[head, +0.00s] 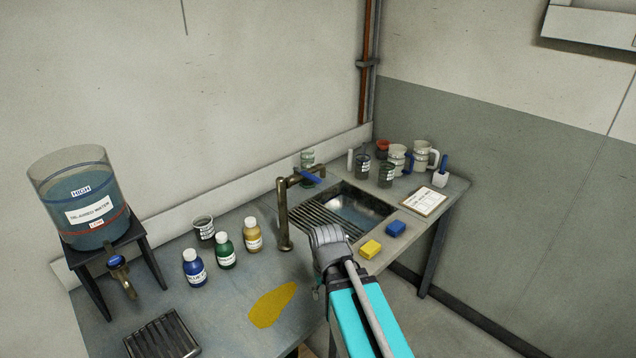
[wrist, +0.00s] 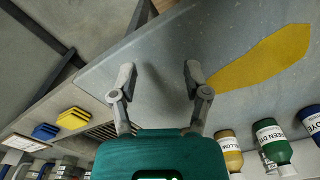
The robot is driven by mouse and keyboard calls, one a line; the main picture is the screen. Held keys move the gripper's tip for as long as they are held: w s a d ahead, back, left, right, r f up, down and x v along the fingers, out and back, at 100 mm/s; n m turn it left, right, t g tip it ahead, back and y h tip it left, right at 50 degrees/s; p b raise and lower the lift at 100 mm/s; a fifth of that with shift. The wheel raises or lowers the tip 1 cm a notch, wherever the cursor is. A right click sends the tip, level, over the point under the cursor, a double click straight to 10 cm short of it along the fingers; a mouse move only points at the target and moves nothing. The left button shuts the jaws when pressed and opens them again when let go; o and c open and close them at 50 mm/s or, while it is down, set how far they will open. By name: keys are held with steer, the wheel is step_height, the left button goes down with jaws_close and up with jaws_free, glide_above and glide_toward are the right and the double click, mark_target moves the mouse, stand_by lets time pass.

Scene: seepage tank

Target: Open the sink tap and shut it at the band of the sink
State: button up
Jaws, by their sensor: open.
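The sink tap (head: 284,212) is a brass post with a spout and a blue lever handle (head: 311,178) on top, at the left edge of the sink. The sink (head: 368,208) is a metal basin with some water in it and a slatted drainer on its left. A band inside the basin is too small to make out. My gripper (wrist: 158,72) is open and empty in the wrist view, above the bare grey worktop near its front edge. In the head view my arm reaches in front of the sink, right of the tap, and its fingertips are hidden.
Blue, green and yellow bottles (head: 225,250) stand left of the tap. A yellow sponge (head: 370,249) and a blue sponge (head: 396,228) lie before the sink. Beakers and mugs (head: 397,160) stand behind it. A clear water tank (head: 80,200) is far left. A yellow patch (head: 272,304) marks open worktop.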

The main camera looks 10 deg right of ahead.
mark_target(312, 176)
steer(key=w+r+n+p, duration=0.2)
steer(key=w+r+p, duration=0.6)
steer(key=r+p, duration=0.3)
steer(key=w+d+r+n+p, duration=0.1)
steer(key=w+r+n+p, duration=0.1)
steer(key=w+r+p, duration=0.5)
steer(key=w+d+r+n+p, duration=0.1)
steer(key=w+r+p, duration=0.7)
steer(key=r+p, duration=0.9)
steer(key=shift+w+r+n, duration=0.35)
steer(key=shift+r+n, duration=0.05)
steer(key=shift+r, duration=0.15)
steer(key=shift+f, duration=0.2)
step_height(312, 176, down, 13)
steer(key=b, duration=1.3)
steer(key=shift+f+b, duration=0.2)
steer(key=shift+b, duration=0.1)
jaws_close()
